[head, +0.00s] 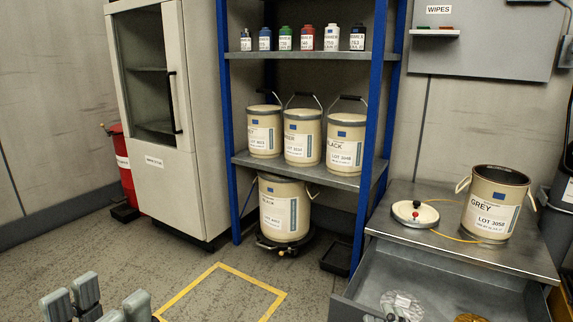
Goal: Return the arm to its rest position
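My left gripper (98,305) shows at the lower left edge as several grey finger parts standing apart, with nothing seen between them. Its lower part is cut off by the frame. The arm behind it is out of view. The gripper is over the grey floor, left of the yellow floor marking (223,265) and well away from the bench and shelf. My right gripper cannot be made out in the head view.
An open drawer (430,275) juts from the bench (412,188) at the lower right. An open GREY drum (494,205) and a lid (415,214) stand on the bench. A blue-post shelf (300,56) holds drums and bottles. A cabinet (165,180) stands left.

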